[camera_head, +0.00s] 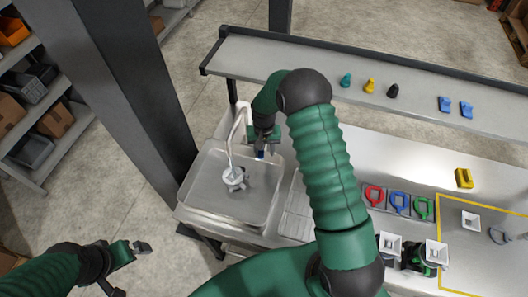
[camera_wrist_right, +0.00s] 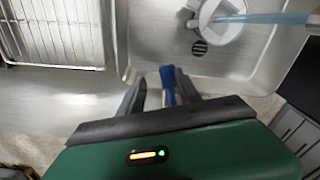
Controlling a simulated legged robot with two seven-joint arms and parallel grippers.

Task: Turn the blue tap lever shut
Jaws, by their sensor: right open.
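The blue tap lever (camera_head: 260,154) shows just below my right gripper (camera_head: 263,148) at the sink's back edge. In the right wrist view the lever (camera_wrist_right: 168,86) stands between the two open fingers of my right gripper (camera_wrist_right: 160,92). The right finger is close to it; I cannot tell whether they touch. The pale tap spout (camera_head: 240,122) arches over the sink. A bluish stream (camera_wrist_right: 265,18) reaches the white cup (camera_head: 233,179) in the basin. My left gripper (camera_head: 127,267) is open and empty at lower left, away from the sink.
The metal sink (camera_head: 205,205) has a ribbed drainboard on its right. A dark post (camera_head: 125,80) stands left of it. A raised shelf (camera_head: 300,62) with small coloured parts runs behind. Red, blue and green handles (camera_head: 398,203) lie on the counter at right.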

